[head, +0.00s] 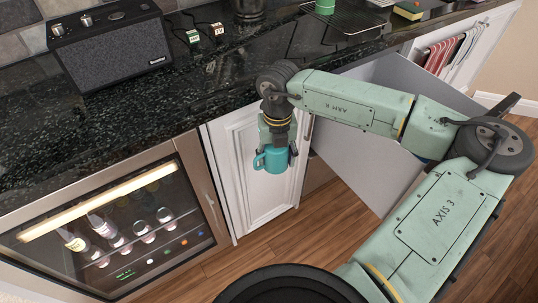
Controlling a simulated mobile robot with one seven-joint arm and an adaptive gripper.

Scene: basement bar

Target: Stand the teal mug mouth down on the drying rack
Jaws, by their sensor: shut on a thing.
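The teal mug (273,161) hangs in front of the white cabinet door, just off the counter's front edge. My gripper (278,150) points down and is shut on it. The mug's handle points left in the picture. It looks roughly upright, but the gripper covers its top, so I cannot tell which way the mouth faces. The dark wire drying rack (352,22) lies on the counter at the top of the picture, behind and to the right of the mug. The mug is well apart from it.
A green cup-like thing (325,6) is at the rack's left end. A black speaker (112,45), small labelled blocks with cables (218,30) and a dark pot (247,8) are on the counter. A grey panel (375,150) stands out right of the mug. The counter's middle (215,85) is clear.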

